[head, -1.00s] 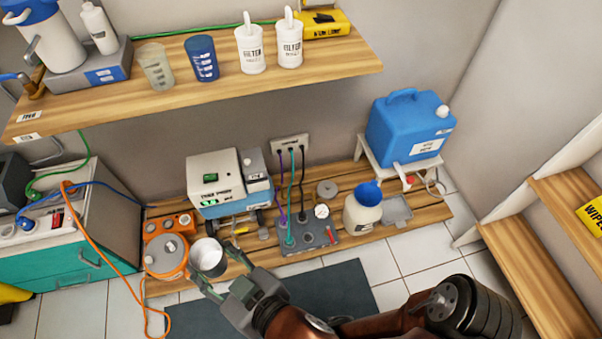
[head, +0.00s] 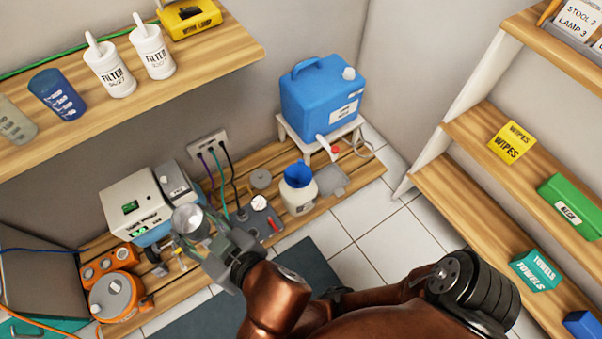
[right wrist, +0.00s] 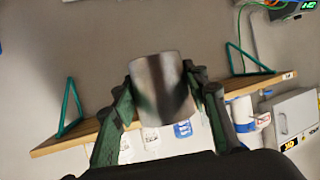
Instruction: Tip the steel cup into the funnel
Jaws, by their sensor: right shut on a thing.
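The steel cup (head: 188,217) is held up by my right gripper (head: 204,236) in front of the white machine. In the right wrist view the cup (right wrist: 162,88) sits between the two green-grey fingers of the gripper (right wrist: 165,98), which are shut on its sides. In the head view the cup looks close to upright; its contents cannot be made out. The blue funnel (head: 298,174) sits in the mouth of a cream bottle (head: 299,195) on the low slatted bench, to the right of the cup and apart from it. My left gripper is not in view.
A blue jerrycan (head: 320,98) stands on a small white stand behind the funnel. A grey socket box (head: 256,225) with cables lies between cup and bottle. A grey tray (head: 331,179) is right of the bottle. The wooden shelf (head: 215,62) overhangs at upper left.

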